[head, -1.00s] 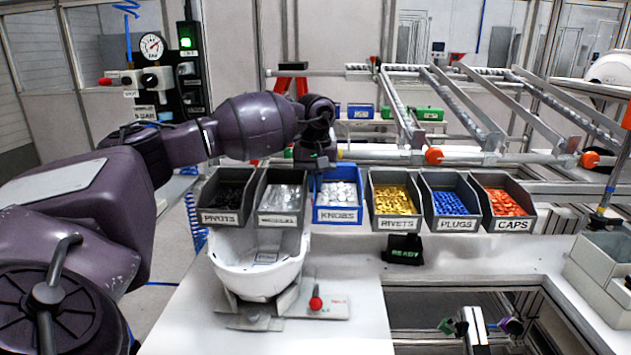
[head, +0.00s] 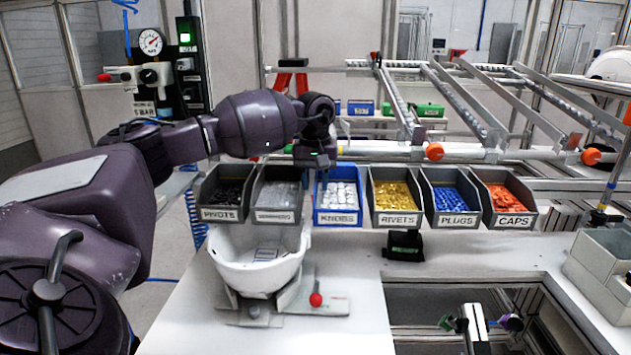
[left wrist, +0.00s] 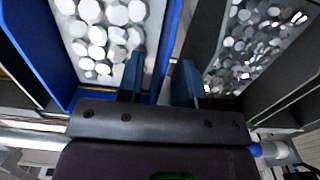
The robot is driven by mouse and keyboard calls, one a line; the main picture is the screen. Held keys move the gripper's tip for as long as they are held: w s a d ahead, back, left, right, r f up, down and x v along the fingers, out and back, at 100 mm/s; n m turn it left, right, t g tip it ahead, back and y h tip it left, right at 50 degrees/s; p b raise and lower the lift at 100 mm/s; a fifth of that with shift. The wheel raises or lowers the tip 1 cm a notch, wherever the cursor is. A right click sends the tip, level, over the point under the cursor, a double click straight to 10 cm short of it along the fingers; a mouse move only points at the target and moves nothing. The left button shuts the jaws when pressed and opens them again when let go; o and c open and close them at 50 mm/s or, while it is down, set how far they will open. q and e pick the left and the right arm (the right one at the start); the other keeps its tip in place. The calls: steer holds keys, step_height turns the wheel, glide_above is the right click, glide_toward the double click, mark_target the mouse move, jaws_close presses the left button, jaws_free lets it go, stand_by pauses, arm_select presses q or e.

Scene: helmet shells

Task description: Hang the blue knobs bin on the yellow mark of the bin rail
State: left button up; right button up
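The blue knobs bin (head: 338,218), full of white knobs, sits level in the row of bins at the bin rail (head: 365,150), between the grey bin of clear parts and the rivets bin. My left gripper (head: 315,170) is at its back left corner. In the left wrist view my left gripper (left wrist: 160,82) has its fingers apart, one inside the blue bin (left wrist: 45,50) and one outside, with the bin's side wall between them. My right gripper is not in view.
Close neighbours are the grey bin of clear parts (head: 283,216) on the left and the rivets bin (head: 399,219) on the right. A white helmet shell (head: 258,275) stands on a fixture below.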

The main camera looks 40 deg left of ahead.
arm_select(q)
step_height(320, 180, up, 11)
steer(key=shift+f+b, duration=0.15)
steer(key=shift+b, duration=0.15)
stand_by(0.4)
